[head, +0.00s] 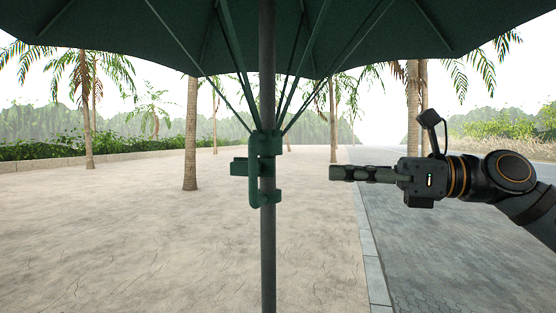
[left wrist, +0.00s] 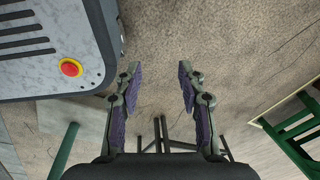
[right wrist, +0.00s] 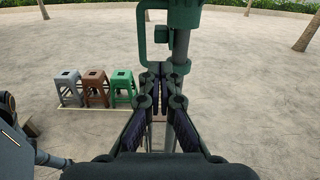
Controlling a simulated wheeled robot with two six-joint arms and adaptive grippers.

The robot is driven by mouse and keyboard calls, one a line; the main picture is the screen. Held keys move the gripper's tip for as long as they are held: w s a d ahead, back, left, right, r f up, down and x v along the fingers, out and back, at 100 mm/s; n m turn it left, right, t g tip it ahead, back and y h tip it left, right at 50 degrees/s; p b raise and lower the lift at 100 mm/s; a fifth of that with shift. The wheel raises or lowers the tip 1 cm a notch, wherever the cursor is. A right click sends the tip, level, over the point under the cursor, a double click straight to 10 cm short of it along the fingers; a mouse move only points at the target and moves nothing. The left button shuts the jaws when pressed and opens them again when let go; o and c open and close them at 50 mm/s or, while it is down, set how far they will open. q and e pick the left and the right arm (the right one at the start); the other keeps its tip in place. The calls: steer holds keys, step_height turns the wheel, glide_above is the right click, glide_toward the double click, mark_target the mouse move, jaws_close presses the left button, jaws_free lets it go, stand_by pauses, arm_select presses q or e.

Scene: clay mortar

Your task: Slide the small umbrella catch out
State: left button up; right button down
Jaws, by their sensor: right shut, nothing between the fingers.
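The green umbrella (head: 330,30) stands open on a dark upright pole (head: 267,255). Its green runner with a D-shaped handle (head: 254,170) sits around the pole below the ribs. A small green block, which looks like the catch (head: 239,167), sticks out on the left of the runner. My right gripper (head: 334,173) is shut and empty, to the right of the pole and apart from it in the head view. In the right wrist view, the closed fingers point toward the runner handle (right wrist: 144,40) and the small block (right wrist: 163,65). My left gripper (left wrist: 157,70) is open and empty, over the ground.
Three stools, grey (right wrist: 67,85), brown (right wrist: 95,85) and green (right wrist: 122,85), stand in a row beyond the right gripper. Palm trees (head: 190,130) stand behind. Paving around the pole is clear.

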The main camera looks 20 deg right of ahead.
steer(key=p, duration=0.6)
glide_toward(246, 168)
steer(key=p+x, duration=0.2)
steer(key=p, duration=0.4)
steer(key=p+x, duration=0.3)
steer(key=p, duration=0.3)
steer(key=shift+w+d+f+p, duration=0.1)
steer(key=shift+w+d+p, duration=0.15)
steer(key=shift+w+p, duration=0.1)
